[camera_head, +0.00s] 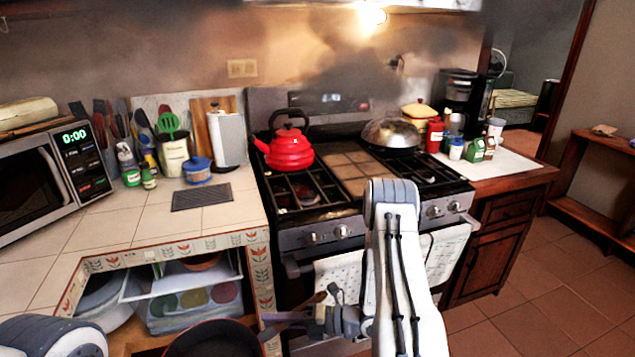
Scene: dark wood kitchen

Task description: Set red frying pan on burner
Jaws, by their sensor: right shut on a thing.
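The red frying pan (212,343) is at the bottom of the view, cut off by the lower edge, with a dark inside and a red rim. It is in front of the open shelf under the left counter, below the counter top. My right gripper (314,316) is shut on the pan's handle, to the right of the pan. The stove (318,221) stands behind my right arm. Its front left burner (302,196) is bare, with a red kettle (289,150) behind it. My left gripper is out of view; only part of my left arm shows at lower left.
A lidded pan (391,135) stands at the stove's back right. The tiled counter (145,222) holds a microwave (48,177), jars and utensils; its edge stands above the pan. Towels (338,279) hang on the oven front. Shelf (180,279) items sit behind the pan.

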